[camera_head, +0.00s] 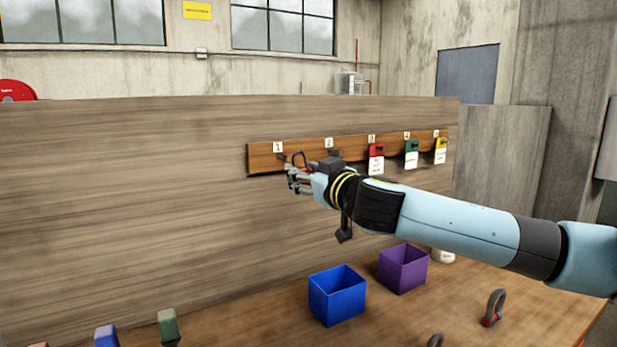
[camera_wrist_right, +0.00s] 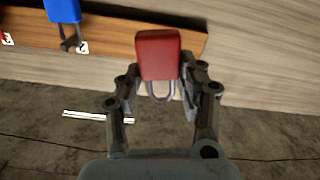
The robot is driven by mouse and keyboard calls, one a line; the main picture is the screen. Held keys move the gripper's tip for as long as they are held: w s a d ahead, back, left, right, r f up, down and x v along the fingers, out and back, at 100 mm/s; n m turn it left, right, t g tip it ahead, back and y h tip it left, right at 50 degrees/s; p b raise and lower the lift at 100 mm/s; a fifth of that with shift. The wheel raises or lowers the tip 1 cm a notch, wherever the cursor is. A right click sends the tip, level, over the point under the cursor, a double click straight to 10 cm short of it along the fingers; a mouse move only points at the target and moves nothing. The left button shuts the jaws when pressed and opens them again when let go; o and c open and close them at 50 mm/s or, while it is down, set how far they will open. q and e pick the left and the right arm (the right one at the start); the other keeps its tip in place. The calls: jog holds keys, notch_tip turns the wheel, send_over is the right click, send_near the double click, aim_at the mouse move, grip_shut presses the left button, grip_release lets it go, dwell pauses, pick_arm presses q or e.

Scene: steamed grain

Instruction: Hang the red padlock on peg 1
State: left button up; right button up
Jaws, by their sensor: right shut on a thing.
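The red padlock (camera_wrist_right: 159,55) is between the fingers of my right gripper (camera_wrist_right: 158,78), which is shut on it. Its shackle (camera_wrist_right: 162,92) points down in the wrist view, where the number labels appear upside down. In the head view my right gripper (camera_head: 292,178) is just in front of the left end of the numbered peg rail (camera_head: 262,161), below label 1 (camera_head: 278,147). Only a little red shows between the fingers there. Peg 1 is not clear, and I cannot tell whether the shackle touches it. My left gripper is not in view.
A blue padlock (camera_wrist_right: 63,10) hangs near label 2 in the wrist view. Tagged red (camera_head: 376,151), green (camera_head: 411,146) and yellow (camera_head: 441,143) lockout pieces hang farther right.

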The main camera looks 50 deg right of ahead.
aim_at(281, 168)
jog(key=shift+x, duration=1.15)
jog(key=shift+f+x, duration=0.15)
jog(key=shift+x, duration=0.95)
jog(key=shift+f+x, duration=0.2)
jog(key=shift+x, duration=0.9)
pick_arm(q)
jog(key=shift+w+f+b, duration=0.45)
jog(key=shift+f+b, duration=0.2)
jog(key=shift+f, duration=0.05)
pick_arm(e)
jog(key=shift+w+d+f, duration=0.15)
jog(key=shift+w+f, duration=0.35)
jog(key=shift+w, duration=0.05)
jog(key=o, duration=1.3)
jog(key=v, duration=1.2)
